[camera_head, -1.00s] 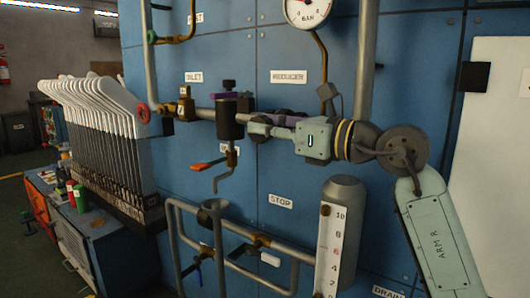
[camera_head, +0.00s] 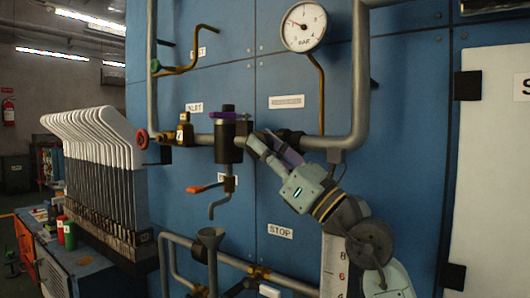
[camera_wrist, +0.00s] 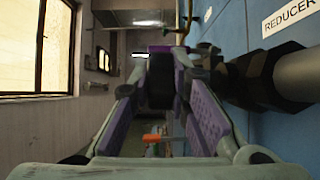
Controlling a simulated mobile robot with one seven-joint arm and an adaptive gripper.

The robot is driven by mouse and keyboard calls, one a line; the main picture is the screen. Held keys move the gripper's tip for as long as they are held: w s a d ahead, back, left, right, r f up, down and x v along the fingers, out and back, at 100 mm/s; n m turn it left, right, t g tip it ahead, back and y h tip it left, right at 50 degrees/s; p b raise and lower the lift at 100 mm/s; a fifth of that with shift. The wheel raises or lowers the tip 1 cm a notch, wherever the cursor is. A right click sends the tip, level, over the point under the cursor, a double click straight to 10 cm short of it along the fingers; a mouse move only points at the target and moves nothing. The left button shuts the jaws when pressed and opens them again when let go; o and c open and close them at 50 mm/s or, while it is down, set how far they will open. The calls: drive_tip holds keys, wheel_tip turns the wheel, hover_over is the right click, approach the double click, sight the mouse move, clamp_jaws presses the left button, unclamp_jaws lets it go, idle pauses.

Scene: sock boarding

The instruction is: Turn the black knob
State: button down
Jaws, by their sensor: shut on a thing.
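My gripper (camera_head: 262,141) has grey-green fingers with purple pads and reaches up and left along the blue panel at the horizontal pipe. It is shut on the black knob. In the wrist view, my gripper (camera_wrist: 157,85) frames the dark knob (camera_wrist: 160,82) between its fingertips. A black fitting (camera_head: 290,136) on the pipe lies just behind the fingers, below the reducer label (camera_head: 286,101).
The pressure gauge (camera_head: 303,27) is above. A rack of white boards (camera_head: 98,165) stands at the left.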

idle(0.4)
drive_tip(key=c, duration=1.5)
unclamp_jaws()
drive_tip(key=s+d, duration=0.2)
drive_tip(key=d, duration=0.2)
drive_tip(key=s+d+f, duration=0.1)
drive_tip(key=s+d, duration=0.5)
drive_tip(key=d, duration=0.1)
drive_tip(key=shift+s+d+f, duration=0.25)
drive_tip(key=shift+d+f, duration=0.1)
